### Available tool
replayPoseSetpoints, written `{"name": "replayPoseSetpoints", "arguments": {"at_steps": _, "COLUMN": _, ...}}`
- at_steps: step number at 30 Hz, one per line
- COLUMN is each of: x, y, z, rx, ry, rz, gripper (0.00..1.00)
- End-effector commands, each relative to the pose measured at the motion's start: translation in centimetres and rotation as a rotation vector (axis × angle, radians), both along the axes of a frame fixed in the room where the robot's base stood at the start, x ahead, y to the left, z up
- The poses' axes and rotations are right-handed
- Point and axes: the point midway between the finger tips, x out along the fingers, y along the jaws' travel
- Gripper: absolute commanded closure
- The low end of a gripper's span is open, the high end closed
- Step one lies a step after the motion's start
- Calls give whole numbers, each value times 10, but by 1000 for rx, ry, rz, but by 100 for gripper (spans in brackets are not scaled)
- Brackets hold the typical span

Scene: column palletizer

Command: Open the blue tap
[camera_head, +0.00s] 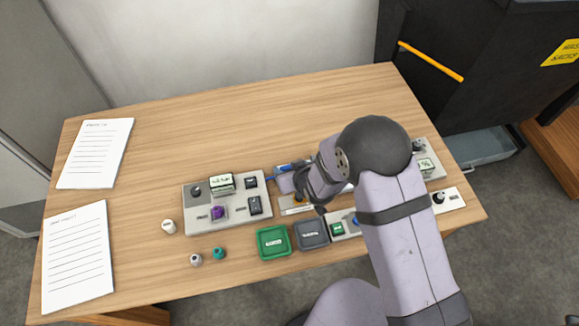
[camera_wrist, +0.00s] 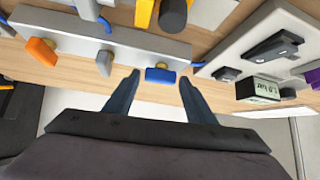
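The blue tap handle (camera_wrist: 161,75) shows in the wrist view at the edge of a grey panel (camera_wrist: 130,55). My gripper (camera_wrist: 160,90) is open, with one finger on each side of the blue handle and visible gaps between them. Whether the fingertips reach down to the handle's height is hard to tell. A grey handle (camera_wrist: 104,63) and an orange handle (camera_wrist: 42,51) stand along the same panel edge. In the head view my gripper (camera_head: 286,182) is over this panel and hides much of it.
A panel with a purple knob (camera_head: 218,212) stands left of my gripper. A green tray (camera_head: 273,243) and a dark grey tray (camera_head: 311,234) lie in front. More control panels are to the right, partly behind my arm. The back of the table (camera_head: 240,120) is clear.

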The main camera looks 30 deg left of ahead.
Motion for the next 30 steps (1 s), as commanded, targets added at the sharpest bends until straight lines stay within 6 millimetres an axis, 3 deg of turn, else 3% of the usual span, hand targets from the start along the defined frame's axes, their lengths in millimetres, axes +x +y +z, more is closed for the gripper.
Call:
{"name": "replayPoseSetpoints", "arguments": {"at_steps": 1, "x": 0, "y": 0, "z": 0, "rx": 0, "ry": 0, "rz": 0, "gripper": 64}}
{"name": "replayPoseSetpoints", "arguments": {"at_steps": 3, "x": 0, "y": 0, "z": 0, "rx": 0, "ry": 0, "rz": 0, "gripper": 80}}
{"name": "replayPoseSetpoints", "arguments": {"at_steps": 4, "x": 0, "y": 0, "z": 0, "rx": 0, "ry": 0, "rz": 0, "gripper": 83}}
{"name": "replayPoseSetpoints", "arguments": {"at_steps": 30, "x": -1, "y": 2, "z": 1, "rx": 2, "ry": 0, "rz": -171, "gripper": 83}}
